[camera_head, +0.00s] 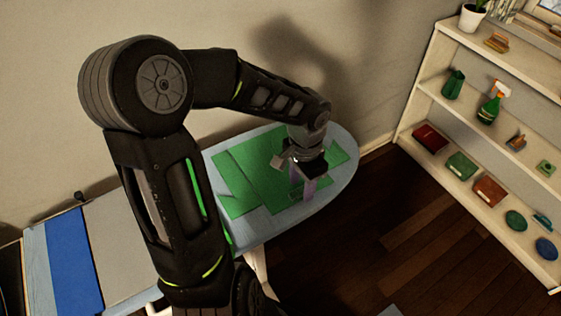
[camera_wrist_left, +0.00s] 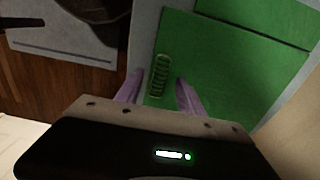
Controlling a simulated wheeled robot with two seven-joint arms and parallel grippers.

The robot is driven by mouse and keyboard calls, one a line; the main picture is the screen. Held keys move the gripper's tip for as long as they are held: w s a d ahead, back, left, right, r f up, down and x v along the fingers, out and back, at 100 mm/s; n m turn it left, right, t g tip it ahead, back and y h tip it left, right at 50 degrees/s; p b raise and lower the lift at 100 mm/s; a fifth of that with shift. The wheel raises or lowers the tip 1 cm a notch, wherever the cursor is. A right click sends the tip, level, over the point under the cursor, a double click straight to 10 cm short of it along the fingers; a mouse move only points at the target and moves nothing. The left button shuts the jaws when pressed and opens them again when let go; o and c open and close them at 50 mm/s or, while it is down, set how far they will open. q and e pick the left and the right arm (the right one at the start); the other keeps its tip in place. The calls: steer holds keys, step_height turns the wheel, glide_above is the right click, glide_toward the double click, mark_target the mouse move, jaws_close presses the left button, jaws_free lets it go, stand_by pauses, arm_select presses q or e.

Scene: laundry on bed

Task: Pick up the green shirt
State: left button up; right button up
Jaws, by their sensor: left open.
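The green shirt (camera_head: 262,172) lies flat on the light blue ironing board (camera_head: 343,172) in the head view. It also fills the upper right of the left wrist view (camera_wrist_left: 235,62). My left gripper (camera_head: 303,188) hangs over the right part of the shirt, fingers pointing down. Whether the fingertips touch the cloth cannot be told. My left arm hides part of the shirt and board. My right gripper is not in view.
A white shelf (camera_head: 415,100) with bottles, boxes and dishes stands at the right. A blue cloth (camera_head: 72,262) and a grey one (camera_head: 112,245) lie at the lower left. Dark wooden floor (camera_head: 400,235) lies open between board and shelf. A wall stands behind the board.

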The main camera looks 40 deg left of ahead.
arm_select(q)
steer(key=shift+f, duration=0.3)
stand_by(0.4)
jaws_close()
stand_by(0.5)
